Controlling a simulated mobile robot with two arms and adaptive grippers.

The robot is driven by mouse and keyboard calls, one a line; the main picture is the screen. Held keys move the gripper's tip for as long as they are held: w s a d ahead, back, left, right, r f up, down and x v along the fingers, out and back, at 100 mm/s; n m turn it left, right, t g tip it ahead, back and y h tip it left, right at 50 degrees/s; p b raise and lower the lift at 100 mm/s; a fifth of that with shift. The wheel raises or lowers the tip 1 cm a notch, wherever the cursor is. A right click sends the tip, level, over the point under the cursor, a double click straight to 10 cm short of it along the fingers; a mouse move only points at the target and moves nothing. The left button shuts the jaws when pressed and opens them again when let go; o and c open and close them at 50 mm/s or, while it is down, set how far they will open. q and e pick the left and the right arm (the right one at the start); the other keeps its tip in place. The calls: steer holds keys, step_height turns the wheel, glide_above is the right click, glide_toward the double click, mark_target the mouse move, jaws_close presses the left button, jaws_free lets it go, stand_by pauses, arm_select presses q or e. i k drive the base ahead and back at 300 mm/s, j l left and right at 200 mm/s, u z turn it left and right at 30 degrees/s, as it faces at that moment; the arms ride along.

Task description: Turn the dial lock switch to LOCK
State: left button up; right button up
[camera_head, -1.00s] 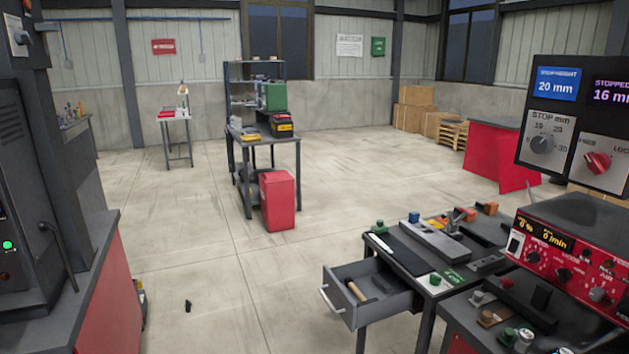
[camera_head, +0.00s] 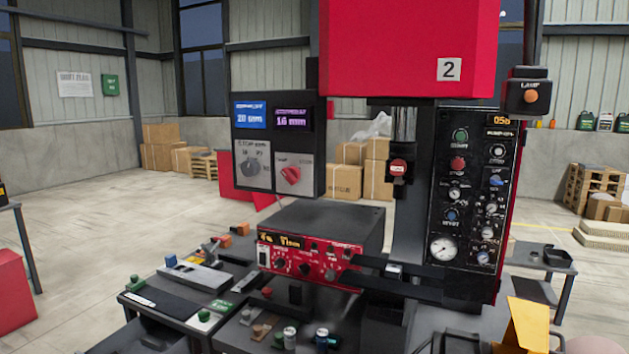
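The dial lock switch is a red knob (camera_head: 291,174) on a light grey plate, on the lower right of a dark display panel (camera_head: 278,118). The plate has small lettering at its upper left and upper right, too blurred to read in this view. The knob sits slanted, but I cannot tell for sure which mark it points to. Neither of my grippers shows in the head view, and nothing is seen touching the knob.
A grey stop dial (camera_head: 251,166) sits left of the red knob. A red-fronted control box (camera_head: 313,262) stands below the panel. A red press head (camera_head: 408,45) and button panel (camera_head: 473,195) stand to the right.

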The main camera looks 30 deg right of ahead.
mark_target(292, 174)
steer(key=l+z, duration=0.1)
steer(key=z, duration=0.8)
